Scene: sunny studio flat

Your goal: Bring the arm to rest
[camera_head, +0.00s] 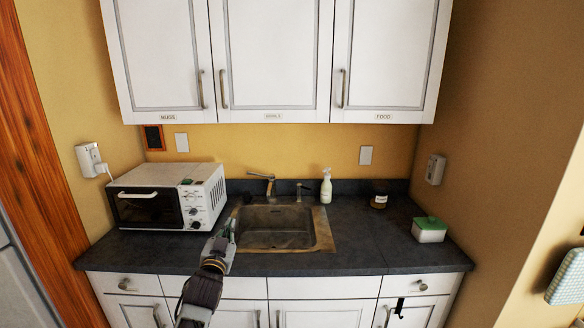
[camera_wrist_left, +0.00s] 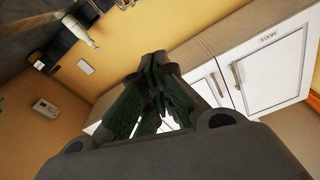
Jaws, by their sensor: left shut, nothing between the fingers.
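My left gripper (camera_head: 224,240) is raised in front of the counter, at the left edge of the sink (camera_head: 272,228) in the head view. Its arm comes up from the bottom of the picture. In the left wrist view the dark green fingers (camera_wrist_left: 152,92) are together with nothing held between them. My right gripper is in neither view.
A white microwave (camera_head: 150,196) stands on the dark counter (camera_head: 365,255), left of the sink. White wall cabinets (camera_head: 275,60) hang above. The front right counter is clear.

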